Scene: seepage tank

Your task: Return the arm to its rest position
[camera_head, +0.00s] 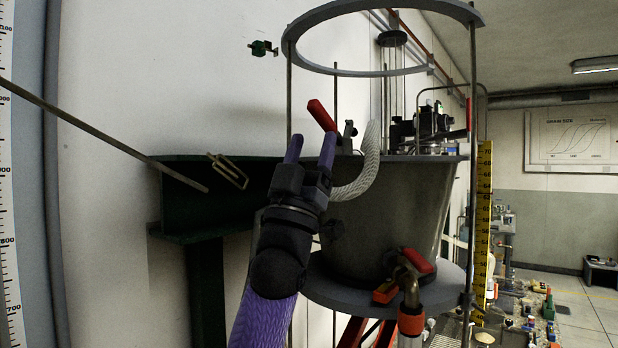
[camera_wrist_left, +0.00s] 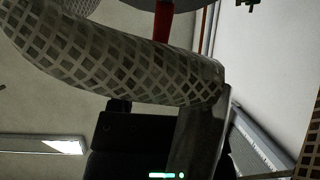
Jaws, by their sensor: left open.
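My left arm, with a purple sleeve and black wrist, reaches up from the bottom in the head view. My left gripper (camera_head: 311,148) has two purple fingers pointing up, spread apart with nothing seen between them. A red valve handle (camera_head: 321,115) shows just above the fingertips. A pale braided hose (camera_head: 366,170) curves to the right of the gripper. In the wrist view the braided hose (camera_wrist_left: 120,62) crosses the upper part, with a red handle (camera_wrist_left: 163,22) behind it. Whether the gripper touches the handle or hose cannot be told. My right gripper is not in view.
A grey tank (camera_head: 395,215) with a ring frame (camera_head: 470,12) stands right of the gripper. A second red-handled valve (camera_head: 416,262) is on its lower front. A green beam (camera_head: 195,200) and a thin rod (camera_head: 110,138) lie to the left. A yellow ruler (camera_head: 483,215) stands at right.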

